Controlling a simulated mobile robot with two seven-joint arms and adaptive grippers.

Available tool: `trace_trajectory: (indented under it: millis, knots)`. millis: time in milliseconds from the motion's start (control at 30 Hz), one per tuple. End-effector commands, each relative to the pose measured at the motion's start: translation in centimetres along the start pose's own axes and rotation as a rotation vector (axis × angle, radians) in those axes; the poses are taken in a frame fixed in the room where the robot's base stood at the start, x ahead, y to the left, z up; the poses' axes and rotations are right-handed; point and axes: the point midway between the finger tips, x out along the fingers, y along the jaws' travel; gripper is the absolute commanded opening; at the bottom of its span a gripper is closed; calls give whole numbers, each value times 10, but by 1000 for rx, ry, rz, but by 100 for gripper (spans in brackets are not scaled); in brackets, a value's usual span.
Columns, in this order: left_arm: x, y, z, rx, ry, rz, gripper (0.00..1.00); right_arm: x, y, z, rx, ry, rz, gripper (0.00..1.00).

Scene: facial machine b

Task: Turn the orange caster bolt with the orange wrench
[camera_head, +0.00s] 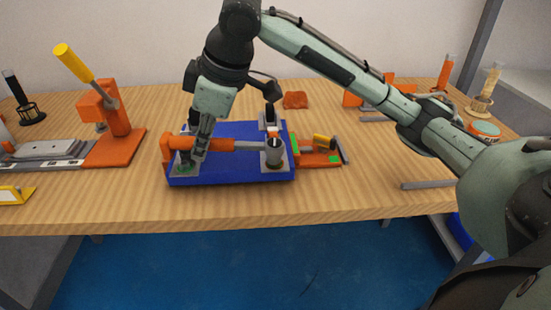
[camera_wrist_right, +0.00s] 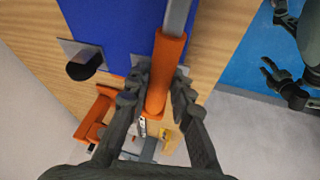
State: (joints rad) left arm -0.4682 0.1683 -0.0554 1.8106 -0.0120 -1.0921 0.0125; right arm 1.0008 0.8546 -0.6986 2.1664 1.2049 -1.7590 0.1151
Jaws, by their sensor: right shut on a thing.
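The orange wrench (camera_head: 222,144) lies level above a blue base (camera_head: 235,175). Its grey shaft points right, to a grey upright cylinder (camera_head: 273,157) on the base. My right gripper (camera_head: 199,150) comes down from above and is shut on the wrench's orange handle. The right wrist view shows the orange handle (camera_wrist_right: 167,65) between my right fingers (camera_wrist_right: 160,88). I cannot make out the orange caster bolt for certain, or whether the wrench end touches it. Dark jointed parts (camera_wrist_right: 287,90) at the right of the wrist view may be my left gripper; its opening is unclear.
An orange toggle clamp with a yellow handle (camera_head: 75,62) stands at left. An orange fixture (camera_head: 320,152) lies just right of the base. Screwdrivers in holders stand at both table ends. The front strip of the wooden table (camera_head: 230,207) is clear.

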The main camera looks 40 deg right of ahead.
Motion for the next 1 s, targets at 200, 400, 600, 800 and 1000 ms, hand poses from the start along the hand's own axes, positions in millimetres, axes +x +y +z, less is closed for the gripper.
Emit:
trace_trajectory:
  millis: [200, 400, 600, 800, 1000]
  knots:
    - [1, 0, 0, 0, 0, 0, 40, 5, 8, 6, 22, -18, 15, 0]
    - [1, 0, 0, 0, 0, 0, 40, 2, 9, 6, 22, -21, 15, 0]
    - [1, 0, 0, 0, 0, 0, 40, -10, 12, 1, 23, -20, 18, 0]
    - [1, 0, 0, 0, 0, 0, 40, -23, 14, -6, 19, -14, 19, 0]
    - [1, 0, 0, 0, 0, 0, 40, -34, 15, -12, 14, -10, 16, 0]
